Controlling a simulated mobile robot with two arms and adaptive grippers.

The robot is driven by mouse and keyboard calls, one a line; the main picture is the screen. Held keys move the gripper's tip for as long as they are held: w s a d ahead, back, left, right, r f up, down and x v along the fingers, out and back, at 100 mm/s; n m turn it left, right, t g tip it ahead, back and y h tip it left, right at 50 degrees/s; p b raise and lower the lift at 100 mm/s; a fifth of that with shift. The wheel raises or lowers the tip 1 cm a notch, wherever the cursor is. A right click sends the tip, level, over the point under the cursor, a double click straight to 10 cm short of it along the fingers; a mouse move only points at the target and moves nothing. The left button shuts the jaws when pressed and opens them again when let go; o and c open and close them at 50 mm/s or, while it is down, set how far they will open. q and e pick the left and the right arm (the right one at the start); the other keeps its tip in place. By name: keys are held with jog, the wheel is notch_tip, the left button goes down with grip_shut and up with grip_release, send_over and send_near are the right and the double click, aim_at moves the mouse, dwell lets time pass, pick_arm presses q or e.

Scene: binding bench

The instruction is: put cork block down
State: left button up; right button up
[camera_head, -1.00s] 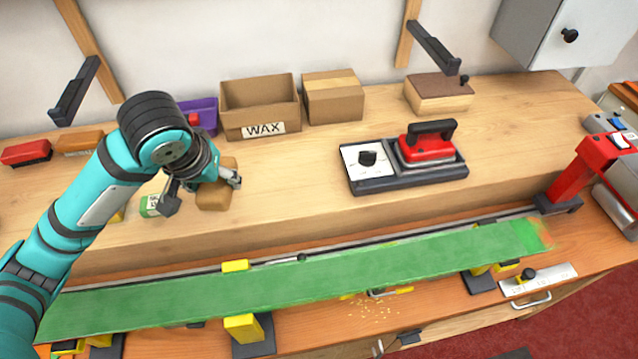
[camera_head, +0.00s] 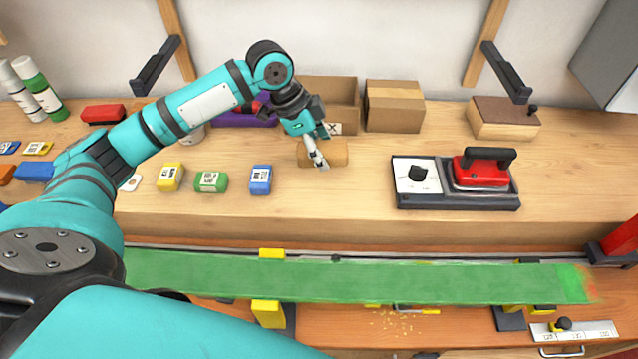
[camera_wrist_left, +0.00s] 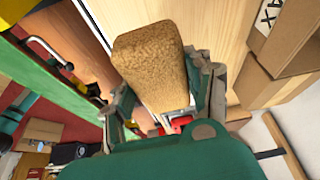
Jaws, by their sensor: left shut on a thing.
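The cork block (camera_head: 334,152) is a tan, speckled block in front of the wax box in the head view. My left gripper (camera_head: 318,153) is shut on it, with one finger showing across its near face. In the left wrist view the cork block (camera_wrist_left: 152,65) sits between the two fingers of the left gripper (camera_wrist_left: 160,95). The block is at or just above the wooden bench shelf (camera_head: 350,210); I cannot tell whether it touches. My right gripper is not in view.
The open wax box (camera_head: 340,90) and a closed carton (camera_head: 394,105) stand behind the block. A blue wax block (camera_head: 261,180) and a green one (camera_head: 211,182) lie to the left. The red iron (camera_head: 481,170) on its base is to the right. Shelf between is clear.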

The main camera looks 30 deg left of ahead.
pick_arm(q)
jog(key=shift+w+a+m, duration=0.3)
jog(key=shift+a, duration=0.05)
jog(key=shift+r, duration=0.1)
jog(key=p, duration=0.1)
send_over(325, 186)
jog(key=a, duration=0.1)
jog(key=f, duration=0.5)
jog(key=shift+s+a, duration=0.2)
jog(key=shift+s, duration=0.15)
notch_tip(325, 186, down, 4)
jog(key=shift+f+p, duration=0.1)
jog(key=shift+p, duration=1.1)
jog(key=shift+f, duration=0.25)
